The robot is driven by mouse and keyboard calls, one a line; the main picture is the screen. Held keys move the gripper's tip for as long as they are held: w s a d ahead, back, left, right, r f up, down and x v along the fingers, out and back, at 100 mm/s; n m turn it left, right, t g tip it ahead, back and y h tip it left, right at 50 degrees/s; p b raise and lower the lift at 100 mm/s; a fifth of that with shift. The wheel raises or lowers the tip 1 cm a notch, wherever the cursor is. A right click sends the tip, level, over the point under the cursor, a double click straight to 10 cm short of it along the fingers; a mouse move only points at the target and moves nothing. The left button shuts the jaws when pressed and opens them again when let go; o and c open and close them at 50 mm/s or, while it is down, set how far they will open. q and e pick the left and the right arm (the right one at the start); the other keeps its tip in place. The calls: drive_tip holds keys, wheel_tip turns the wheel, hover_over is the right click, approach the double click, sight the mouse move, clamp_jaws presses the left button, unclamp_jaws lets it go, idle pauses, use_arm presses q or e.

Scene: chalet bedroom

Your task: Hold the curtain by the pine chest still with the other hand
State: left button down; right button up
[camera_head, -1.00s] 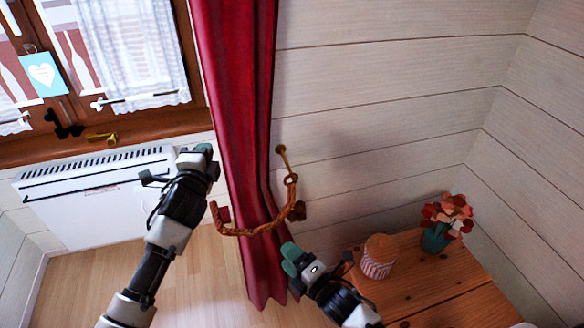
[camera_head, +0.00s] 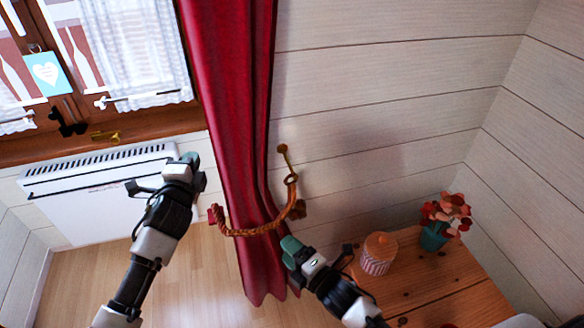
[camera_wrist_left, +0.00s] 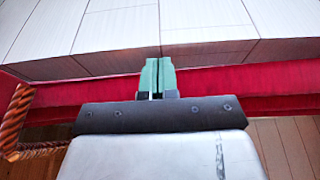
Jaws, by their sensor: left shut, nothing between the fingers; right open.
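The red curtain (camera_head: 228,120) hangs beside the window and is gathered by an orange rope tieback (camera_head: 262,228), looped around its front. The tieback's ring is at a brass wall hook (camera_head: 284,158). My left gripper (camera_head: 188,160) is shut and empty, left of the curtain with a gap in the picture. In the left wrist view its green fingertips (camera_wrist_left: 158,75) are together, with the curtain (camera_wrist_left: 240,78) behind and the rope (camera_wrist_left: 15,125) at the left. My right gripper (camera_head: 291,248) is open at the curtain's lower right edge; contact is unclear. The pine chest (camera_head: 440,290) is at the lower right.
A striped jar (camera_head: 379,258) and a flower pot (camera_head: 435,238) stand on the chest near my right gripper. A white radiator (camera_head: 90,195) is under the window, behind my left arm. Wooden floor (camera_head: 210,290) is clear below the curtain.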

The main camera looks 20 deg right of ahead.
use_arm(q)
drive_tip(key=p+v, duration=0.3)
drive_tip(key=v, duration=0.4)
drive_tip(key=shift+s, duration=0.35)
drive_tip(key=shift+a, duration=0.15)
